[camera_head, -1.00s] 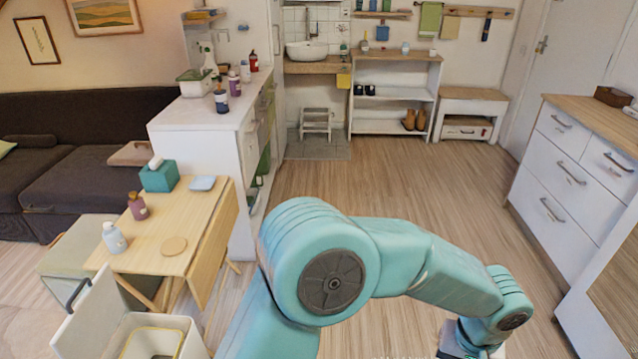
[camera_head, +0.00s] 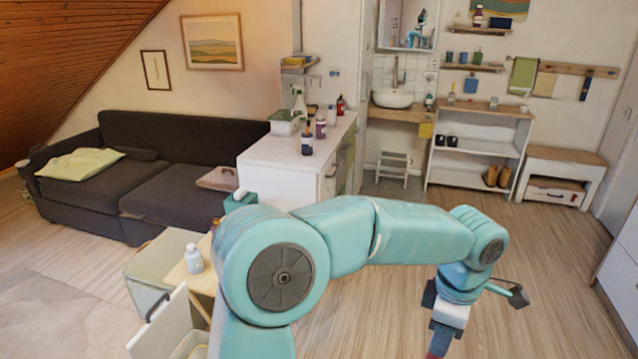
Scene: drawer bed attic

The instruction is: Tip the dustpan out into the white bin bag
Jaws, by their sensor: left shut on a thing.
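My left gripper (camera_head: 444,328) hangs below the teal wrist at the lower right, pointing down near the bottom edge. It is shut on a reddish thing (camera_head: 437,347), of which only a small part shows before the picture ends. I cannot tell whether this is the dustpan. I cannot make out a white bin bag. A white open container (camera_head: 188,346) with its lid raised stands at the bottom left, partly behind my arm; its inside is mostly hidden. My right gripper is not in view.
A wooden folding table with a white bottle (camera_head: 193,259) is largely hidden by my left arm. A dark sofa (camera_head: 160,195) and white counter (camera_head: 290,165) stand behind. A shelf unit (camera_head: 480,150) and drawers (camera_head: 619,262) are at the right. The floor between is clear.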

